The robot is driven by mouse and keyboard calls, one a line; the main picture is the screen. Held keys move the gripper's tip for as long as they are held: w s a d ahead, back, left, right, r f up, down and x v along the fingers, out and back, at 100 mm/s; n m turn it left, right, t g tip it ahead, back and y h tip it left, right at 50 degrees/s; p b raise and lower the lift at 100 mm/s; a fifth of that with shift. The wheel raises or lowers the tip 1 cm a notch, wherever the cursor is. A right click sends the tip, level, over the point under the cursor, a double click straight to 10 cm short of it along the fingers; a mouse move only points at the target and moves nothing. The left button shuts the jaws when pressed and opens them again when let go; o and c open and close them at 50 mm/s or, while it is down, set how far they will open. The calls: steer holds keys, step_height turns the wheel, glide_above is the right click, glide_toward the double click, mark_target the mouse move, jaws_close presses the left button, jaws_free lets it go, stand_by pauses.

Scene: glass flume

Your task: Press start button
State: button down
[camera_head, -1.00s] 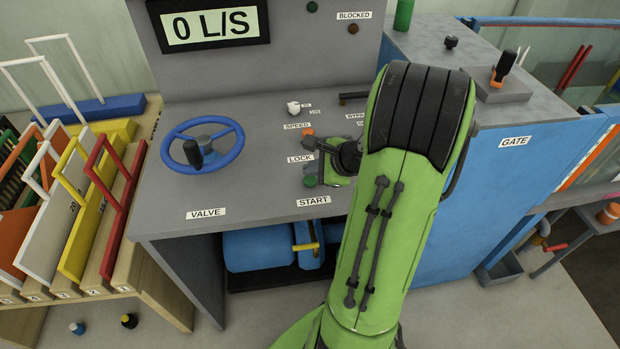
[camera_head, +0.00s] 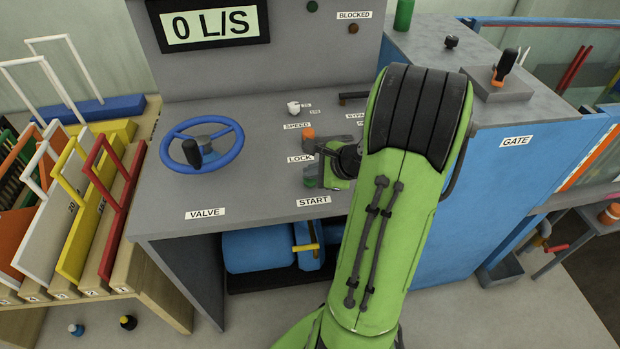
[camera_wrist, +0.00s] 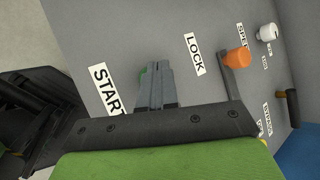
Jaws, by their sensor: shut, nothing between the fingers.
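The green start button (camera_head: 310,182) sits on the grey console above the START label (camera_head: 313,202). In the wrist view only a sliver of the green button (camera_wrist: 143,77) shows behind my fingertips. My gripper (camera_head: 318,165) is shut and empty, with its fingers pointing down at the button. In the wrist view the closed fingers (camera_wrist: 155,75) cover most of it. Whether the tips touch the button or hang just above it I cannot tell.
An orange knob (camera_head: 307,134) on a lever stands by the LOCK label (camera_head: 300,159), close to my gripper. A white speed knob (camera_head: 293,107) lies farther back. The blue valve wheel (camera_head: 202,146) is to the left. The display (camera_head: 209,26) reads 0 L/S.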

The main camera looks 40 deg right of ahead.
mark_target(313, 181)
steer(key=shift+f, duration=0.2)
steer(key=shift+r, duration=0.15)
steer(key=shift+r+p, duration=0.9)
steer(key=shift+p, duration=0.05)
step_height(313, 181, up, 6)
steer(key=p, duration=0.5)
steer(key=shift+p, duration=0.4)
